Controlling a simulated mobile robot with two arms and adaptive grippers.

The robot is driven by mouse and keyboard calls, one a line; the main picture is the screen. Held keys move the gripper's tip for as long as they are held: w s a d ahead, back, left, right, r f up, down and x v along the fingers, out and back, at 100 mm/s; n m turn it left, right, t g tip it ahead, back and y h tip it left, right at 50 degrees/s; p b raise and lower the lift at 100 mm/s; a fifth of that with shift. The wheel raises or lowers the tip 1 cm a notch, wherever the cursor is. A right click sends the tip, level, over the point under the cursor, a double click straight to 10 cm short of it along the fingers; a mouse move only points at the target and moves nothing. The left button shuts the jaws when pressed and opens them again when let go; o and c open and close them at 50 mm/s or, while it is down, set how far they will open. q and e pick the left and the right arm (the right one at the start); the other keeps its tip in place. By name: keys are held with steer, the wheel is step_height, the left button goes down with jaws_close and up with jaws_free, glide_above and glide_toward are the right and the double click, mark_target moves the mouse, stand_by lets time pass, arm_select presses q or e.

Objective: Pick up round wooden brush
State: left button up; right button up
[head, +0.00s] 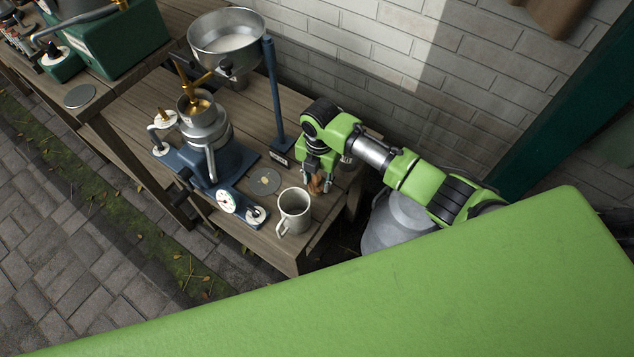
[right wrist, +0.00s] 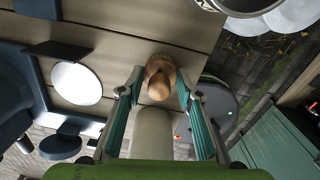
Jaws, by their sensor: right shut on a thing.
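The round wooden brush (head: 318,186) is a small brown piece at the right end of the wooden bench, below my right gripper (head: 315,175). In the right wrist view the brush (right wrist: 160,80) is tan with a rounded knob and sits between my two fingertips. My right gripper points down and is shut on it. Whether the brush touches the bench cannot be told. My left gripper is not in view.
A grey metal mug (head: 294,210) stands at the bench's front edge, near the brush. A flat grey disc (head: 265,181) lies to its left. A blue separator machine (head: 205,140) with a large bowl (head: 227,40) and a blue post (head: 276,95) stand farther left. A brick wall (head: 400,60) is behind.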

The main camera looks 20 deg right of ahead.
mark_target(317, 176)
steer(key=shift+r, duration=0.45)
step_height(317, 176, up, 2)
steer(key=shift+w+r, duration=0.1)
steer(key=shift+r, duration=0.05)
steer(key=s+r, duration=0.9)
steer(key=s, duration=0.5)
steer(key=shift+d+r+p, duration=0.25)
steer(key=shift+r+p, duration=0.05)
steer(key=shift+r, duration=0.1)
steer(key=shift+s, duration=0.1)
